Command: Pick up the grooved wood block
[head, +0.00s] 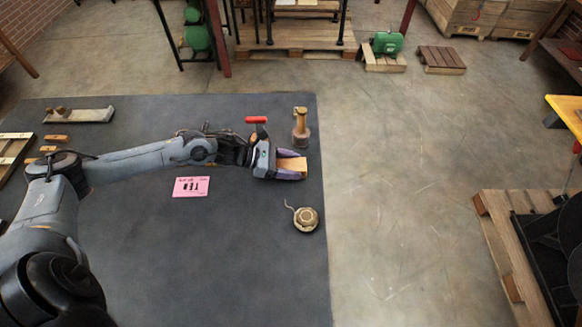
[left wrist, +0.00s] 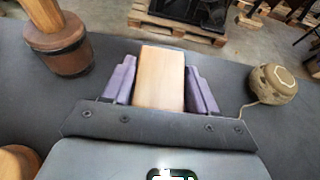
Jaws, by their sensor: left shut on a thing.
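The wood block (left wrist: 158,77) is a plain, light-brown piece between the purple fingers of my left gripper (left wrist: 160,85) in the left wrist view. No groove can be made out on the side that shows. In the head view the block (head: 291,163) sticks out between the fingertips of the left gripper (head: 290,169), near the right edge of the dark mat. The gripper is shut on it, with a finger on each side. The block's near end is hidden by the gripper body. I cannot tell whether it touches the mat. My right gripper is not in view.
A wooden mallet-like tool (head: 301,128) stands just behind the gripper, beside a red-handled item (head: 256,120). A round twine ball (head: 305,219) lies in front. A pink card (head: 191,187) lies on the dark mat (head: 230,260), whose front part is clear. A wooden plane-like tool (head: 78,115) lies back left.

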